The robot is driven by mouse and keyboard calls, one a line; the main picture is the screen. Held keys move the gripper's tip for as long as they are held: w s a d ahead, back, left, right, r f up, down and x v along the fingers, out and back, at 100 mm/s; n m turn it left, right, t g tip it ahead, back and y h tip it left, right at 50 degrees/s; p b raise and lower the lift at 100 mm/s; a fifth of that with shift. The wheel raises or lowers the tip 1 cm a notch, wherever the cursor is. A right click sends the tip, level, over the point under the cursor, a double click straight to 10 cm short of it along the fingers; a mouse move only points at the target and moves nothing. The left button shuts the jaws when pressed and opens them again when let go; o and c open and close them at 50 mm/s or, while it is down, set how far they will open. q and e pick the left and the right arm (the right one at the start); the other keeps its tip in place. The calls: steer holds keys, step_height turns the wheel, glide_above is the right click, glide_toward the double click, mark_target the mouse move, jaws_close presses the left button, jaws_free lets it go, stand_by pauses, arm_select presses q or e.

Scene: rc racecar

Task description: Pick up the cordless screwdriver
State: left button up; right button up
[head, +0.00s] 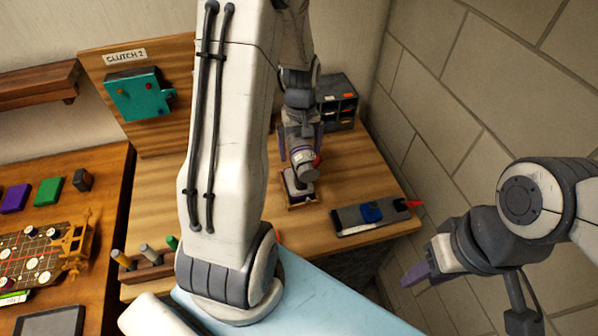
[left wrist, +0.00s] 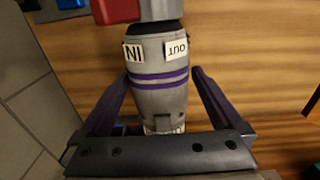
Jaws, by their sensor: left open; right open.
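The cordless screwdriver (head: 302,157) is a grey tool with purple bands and a red part. It stands by a small wooden-edged holder (head: 302,204) on the wooden bench. In the left wrist view its grey body (left wrist: 160,98) shows IN and OUT labels and two purple stripes. My left gripper (head: 301,140) is open, with its purple fingers on either side of the body. In the left wrist view the left gripper (left wrist: 163,88) shows gaps beside the body near the fingertips. My right gripper (head: 412,274) is away at the right, over the floor side, empty.
A grey tray (head: 350,220) with a blue item and a red-tipped tool lies right of the holder. A dark drawer organiser (head: 337,103) stands behind. A rack (head: 150,270) of upright tools is at left. A brick wall (head: 470,90) bounds the right.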

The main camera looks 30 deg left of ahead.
arm_select(q)
jaws_close()
steer(key=shift+w+r, duration=0.1)
steer(key=shift+r, duration=0.1)
